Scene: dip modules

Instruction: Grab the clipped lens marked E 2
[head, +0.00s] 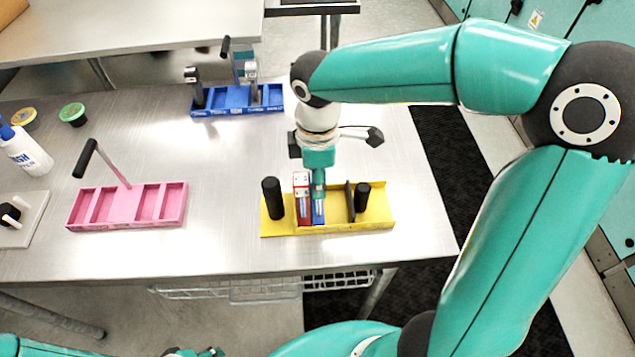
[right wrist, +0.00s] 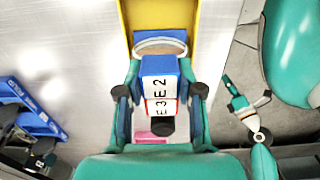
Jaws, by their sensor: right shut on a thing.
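The blue lens marked E 2 (right wrist: 160,66) stands between the fingers of my right gripper (right wrist: 160,95) in the right wrist view, its white label facing the camera. In the head view my right gripper (head: 318,192) points down over the yellow holder (head: 375,218) and is shut on the blue lens (head: 318,212). A red piece (head: 302,208) stands right beside it on the left; the label E 3 (right wrist: 158,107) shows next to E 2 in the wrist view. The fingers hide part of the lens. My left gripper (head: 195,352) barely shows at the bottom edge; its jaws are unclear.
Black posts (head: 272,198) and (head: 362,196) stand in the yellow holder. A pink holder (head: 125,207) is to the left, a blue holder (head: 235,103) at the back. A white bottle (head: 27,152) stands far left. The metal table (head: 225,160) is clear between them.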

